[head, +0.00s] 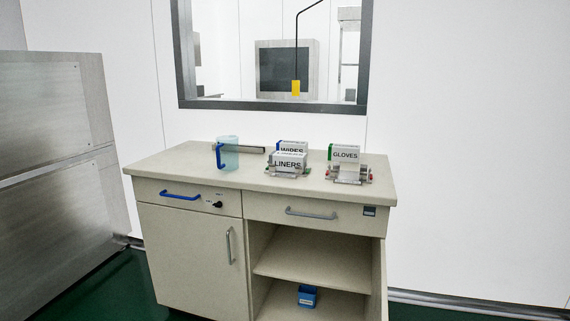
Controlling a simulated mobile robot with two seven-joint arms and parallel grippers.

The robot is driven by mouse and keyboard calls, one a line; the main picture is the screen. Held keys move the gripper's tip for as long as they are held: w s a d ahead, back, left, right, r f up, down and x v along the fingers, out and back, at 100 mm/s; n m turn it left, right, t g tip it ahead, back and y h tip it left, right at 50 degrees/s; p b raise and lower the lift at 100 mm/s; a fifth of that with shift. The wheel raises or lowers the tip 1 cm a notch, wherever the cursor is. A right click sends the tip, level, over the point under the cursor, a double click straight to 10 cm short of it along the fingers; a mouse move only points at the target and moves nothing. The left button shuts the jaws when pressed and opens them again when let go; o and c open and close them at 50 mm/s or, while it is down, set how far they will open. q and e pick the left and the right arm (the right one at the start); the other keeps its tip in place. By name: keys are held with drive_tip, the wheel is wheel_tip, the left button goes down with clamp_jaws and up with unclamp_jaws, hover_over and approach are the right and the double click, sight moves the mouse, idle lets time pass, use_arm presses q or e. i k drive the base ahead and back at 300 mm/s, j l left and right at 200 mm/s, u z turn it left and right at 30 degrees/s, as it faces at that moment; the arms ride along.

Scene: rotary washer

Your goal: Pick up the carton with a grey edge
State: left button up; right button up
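Three white cartons stand toward the right of the cabinet top in the head view. The carton labelled LINERS (287,163) is in front and shows what looks like a grey edge, though it is small here. The WIPES carton (292,147), with a blue edge, stands behind it and is partly hidden by it. The GLOVES carton (344,154), with a green edge, stands to their right. LINERS and GLOVES each sit at a low metal holder. Neither of my grippers is in view.
The cabinet top (200,172) has free room at left and along its front. A clear jug with a blue handle (229,154) stands left of the cartons, by a grey bar (251,149). A blue bin (307,296) sits on the open lower shelf. A steel unit (50,150) stands at left.

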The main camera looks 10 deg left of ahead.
sight(284, 162)
drive_tip(key=j+z, duration=0.2)
drive_tip(key=j, duration=0.7)
drive_tip(key=i+j+z, duration=0.1)
drive_tip(key=j, duration=0.2)
drive_tip(key=i+j+z, duration=0.1)
drive_tip(key=j, duration=0.2)
drive_tip(key=i+j+z, duration=0.1)
drive_tip(key=j, duration=0.2)
drive_tip(key=i, duration=0.05)
